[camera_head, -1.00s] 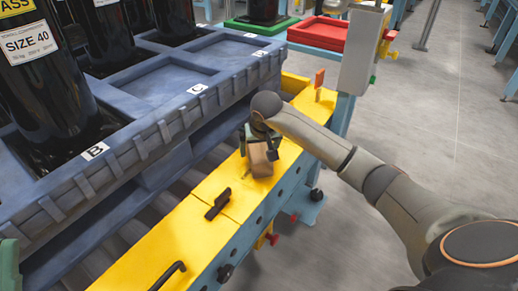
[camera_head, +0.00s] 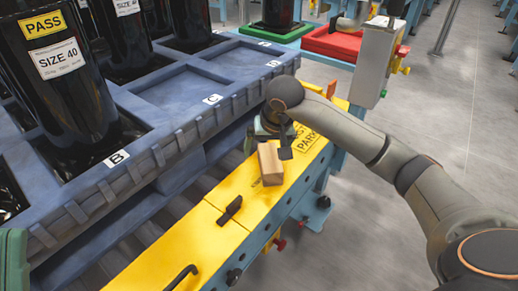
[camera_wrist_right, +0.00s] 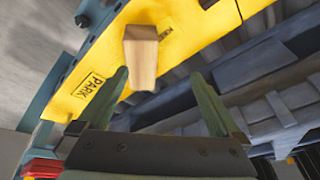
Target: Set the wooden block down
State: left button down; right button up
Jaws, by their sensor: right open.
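The wooden block (camera_head: 269,163) is a light brown, upright-looking piece on the yellow beam (camera_head: 222,222). It appears to rest on the beam; its underside is hidden. In the right wrist view the block (camera_wrist_right: 141,58) stands at the fingertips, close to the left finger, with a clear gap to the right finger. My right gripper (camera_head: 266,142) is open at the block's far side; its green fingers (camera_wrist_right: 158,78) show in the wrist view. A green part at the left edge of the head view, apparently my left gripper (camera_head: 14,260), is cut off by the frame.
A blue pallet (camera_head: 190,93) with black cylinders runs along the beam's left. Black handles (camera_head: 230,209) stick up from the beam nearer me. A PARK label (camera_head: 306,138) lies beside the gripper. A red tray (camera_head: 335,43) and grey box (camera_head: 380,62) stand behind.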

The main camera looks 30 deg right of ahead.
jog(key=s+a+f+m+g+y, duration=0.1)
jog(key=s+a+f+y, duration=0.15)
jog(key=a, duration=0.45)
jog(key=s+a+f+m+g+y, duration=0.1)
jog(key=s+a+y, duration=0.25)
jog(key=a, duration=0.25)
jog(key=s+a+r+m+g+y, duration=0.35)
jog(key=s+a+y, duration=0.35)
jog(key=s+a, duration=0.45)
jog(key=s+a+r+m+y, duration=0.4)
jog(key=s+r+m+y, duration=0.15)
jog(key=r+m, duration=0.35)
notch_tip(320, 180, up, 9)
jog(key=d+m+t+y, duration=0.35)
jog(key=m+y, duration=0.35)
jog(key=m, duration=0.4)
jog(key=w+d+r+m+t+h, duration=0.1)
jog(key=d+m+t+h, duration=0.3)
jog(key=m+t, duration=0.6)
jog(key=w+d+r+m+t+h, duration=0.1)
jog(key=d+m+t+h, duration=0.3)
jog(key=m+t, duration=0.6)
jog(key=shift+w+d+r+m+h, duration=0.25)
jog(key=shift+w+m+h, duration=0.6)
jog(key=shift+m, duration=4)
jog(key=shift+s+a, duration=0.15)
jog(key=shift+s, duration=0.1)
